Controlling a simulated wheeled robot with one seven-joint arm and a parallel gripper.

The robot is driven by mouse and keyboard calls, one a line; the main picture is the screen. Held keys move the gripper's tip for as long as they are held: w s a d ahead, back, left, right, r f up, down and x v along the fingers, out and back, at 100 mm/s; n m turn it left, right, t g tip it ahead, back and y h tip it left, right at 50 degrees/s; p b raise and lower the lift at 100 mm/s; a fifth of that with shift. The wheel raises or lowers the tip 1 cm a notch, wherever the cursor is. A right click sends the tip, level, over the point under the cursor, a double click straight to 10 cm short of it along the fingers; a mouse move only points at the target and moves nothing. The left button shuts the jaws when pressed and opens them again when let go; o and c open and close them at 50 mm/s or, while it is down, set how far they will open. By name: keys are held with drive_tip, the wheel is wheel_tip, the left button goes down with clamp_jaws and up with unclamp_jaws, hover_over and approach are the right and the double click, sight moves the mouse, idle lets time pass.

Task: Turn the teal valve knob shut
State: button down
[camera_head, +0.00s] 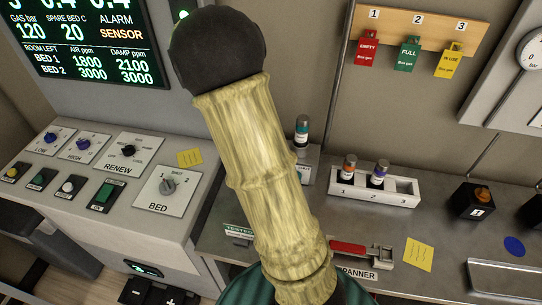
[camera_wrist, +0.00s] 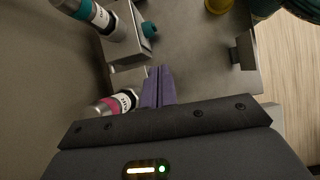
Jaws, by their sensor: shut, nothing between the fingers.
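A small teal knob (camera_wrist: 149,30) shows in the wrist view on the side of a grey box (camera_wrist: 122,35) at upper middle. My gripper (camera_wrist: 159,72) has its two purple fingers together, with nothing between them. The fingertips point toward the knob and lie a little below it in the picture, apart from it. In the head view my arm covers the middle, and I cannot make out the knob or my gripper there; a teal-banded bottle (camera_head: 302,130) shows beside the arm.
A bottle with a pink band (camera_wrist: 112,104) lies close left of my fingers in the wrist view. In the head view a white rack (camera_head: 400,187) with two bottles, a red-handled item (camera_head: 347,248) and a black block (camera_head: 473,201) stand on the counter. A control console (camera_head: 110,215) is left.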

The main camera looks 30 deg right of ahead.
drive_tip(key=s+a+f+m+t+y, duration=0.4)
drive_tip(key=s+a+m+t, duration=0.3)
drive_tip(key=s+a, duration=0.3)
drive_tip(key=shift+s+a+f+m, duration=0.25)
drive_tip(key=shift+s+f+m, duration=0.1)
drive_tip(key=shift+m, duration=0.35)
